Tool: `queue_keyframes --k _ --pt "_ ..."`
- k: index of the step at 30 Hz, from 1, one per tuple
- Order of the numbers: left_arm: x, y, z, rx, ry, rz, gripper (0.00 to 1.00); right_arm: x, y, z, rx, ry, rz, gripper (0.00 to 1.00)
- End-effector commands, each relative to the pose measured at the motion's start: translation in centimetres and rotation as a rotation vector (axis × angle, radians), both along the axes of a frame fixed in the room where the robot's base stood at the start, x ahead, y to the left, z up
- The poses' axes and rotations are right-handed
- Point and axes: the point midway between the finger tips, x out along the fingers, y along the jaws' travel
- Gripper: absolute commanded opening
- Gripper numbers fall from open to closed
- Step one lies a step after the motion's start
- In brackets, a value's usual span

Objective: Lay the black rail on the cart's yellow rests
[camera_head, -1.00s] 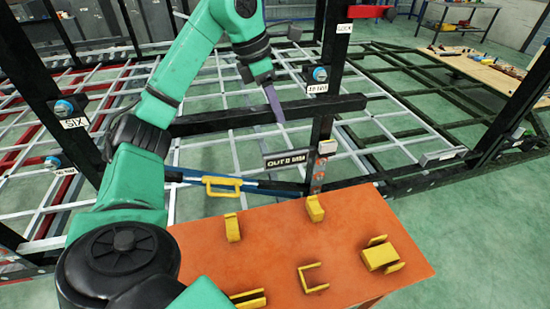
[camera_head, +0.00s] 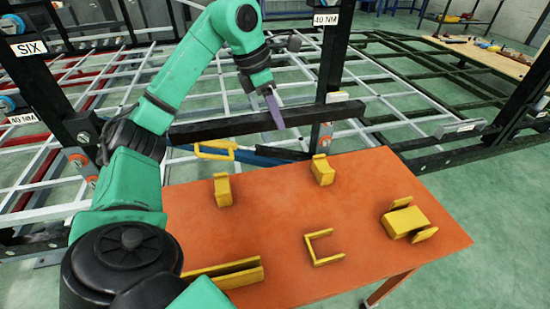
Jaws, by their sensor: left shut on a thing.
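The black rail (camera_head: 225,128) is held roughly level in the head view, beyond the cart's far edge in the picture and above the top. My left gripper (camera_head: 274,112) is shut on the rail near its middle, with one purple finger showing in front of it. The cart (camera_head: 275,215) has an orange top. Two upright yellow rests, one at left (camera_head: 222,190) and one at right (camera_head: 322,171), stand near its far edge, apart from the rail. My right gripper is out of view.
Other yellow holders stand on the cart: a block with prongs (camera_head: 405,221), a bracket (camera_head: 322,247) and a long channel (camera_head: 232,273). A yellow handle (camera_head: 214,151) shows behind the cart. The black and white chassis frame (camera_head: 400,125) fills the background. Green floor is clear at right.

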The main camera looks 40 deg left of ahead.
Motion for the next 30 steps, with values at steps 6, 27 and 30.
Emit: queue_keyframes --k 6,27,30 --pt "-0.1 0.1 -7.2 0.002 0.006 0.002 0.00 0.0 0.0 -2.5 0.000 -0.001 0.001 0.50" --pt "0.0 0.0 -16.8 0.001 -0.004 0.001 0.00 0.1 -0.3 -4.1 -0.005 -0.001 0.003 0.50" --pt "0.0 0.0 -16.8 0.001 -0.003 0.001 0.00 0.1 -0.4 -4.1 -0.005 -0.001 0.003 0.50"
